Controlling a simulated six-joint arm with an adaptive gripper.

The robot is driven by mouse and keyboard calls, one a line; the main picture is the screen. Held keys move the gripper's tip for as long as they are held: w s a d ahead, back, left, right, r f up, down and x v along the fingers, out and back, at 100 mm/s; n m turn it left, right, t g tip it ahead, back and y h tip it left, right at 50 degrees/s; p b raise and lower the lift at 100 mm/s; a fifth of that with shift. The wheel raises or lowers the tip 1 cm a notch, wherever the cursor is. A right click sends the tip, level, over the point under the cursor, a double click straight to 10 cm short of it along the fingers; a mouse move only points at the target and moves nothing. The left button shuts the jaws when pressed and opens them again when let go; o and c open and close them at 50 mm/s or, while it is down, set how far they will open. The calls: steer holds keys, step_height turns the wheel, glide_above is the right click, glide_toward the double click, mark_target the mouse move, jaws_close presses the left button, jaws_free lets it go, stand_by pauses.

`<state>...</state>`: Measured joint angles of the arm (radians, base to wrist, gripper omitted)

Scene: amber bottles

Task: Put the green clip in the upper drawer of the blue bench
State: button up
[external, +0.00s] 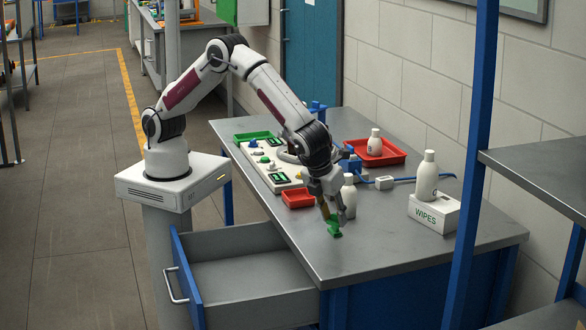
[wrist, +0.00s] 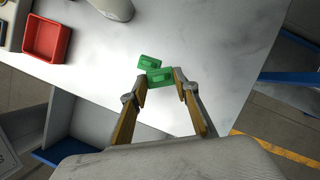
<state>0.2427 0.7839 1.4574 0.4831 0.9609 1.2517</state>
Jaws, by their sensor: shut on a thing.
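The green clip (external: 334,226) is at the near part of the grey bench top, between the tips of my gripper (external: 331,214). In the wrist view the green clip (wrist: 158,72) shows between the two fingertips of my gripper (wrist: 160,82), which is shut on it. I cannot tell whether the clip still touches the bench top. The blue bench (external: 420,225) has its upper drawer (external: 245,270) pulled out at the left front. The drawer's grey inside looks empty, and it lies to the left of and below my gripper.
A small red tray (external: 298,198) and a white bottle (external: 349,196) stand close to my gripper. A wipes box (external: 433,212) with a bottle on it stands to the right. A white panel (external: 268,163) and a larger red tray (external: 385,157) lie farther back. A blue post (external: 472,170) rises in front.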

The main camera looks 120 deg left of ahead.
steer(key=s+d, duration=0.1)
steer(key=d, duration=0.1)
steer(key=s+d+f, duration=0.1)
steer(key=s+d, duration=0.1)
steer(key=s+d+f, duration=0.1)
steer(key=s+d, duration=0.1)
steer(key=shift+s, duration=0.2)
steer(key=s+d+f, duration=0.2)
steer(key=s, duration=0.4)
steer(key=s+d+f, duration=0.2)
steer(key=s, duration=0.5)
steer(key=n+g, duration=0.1)
steer(key=n, duration=0.1)
glide_above(241, 301)
steer(key=d, duration=0.1)
step_height(241, 301, down, 7)
steer(key=shift+d+f, duration=0.15)
steer(key=shift+d, duration=0.05)
steer(key=shift+f, duration=0.15)
steer(key=shift+f, duration=3)
steer(key=shift+f, duration=0.1)
steer(key=shift+f, duration=1.75)
steer(key=shift+f, duration=0.1)
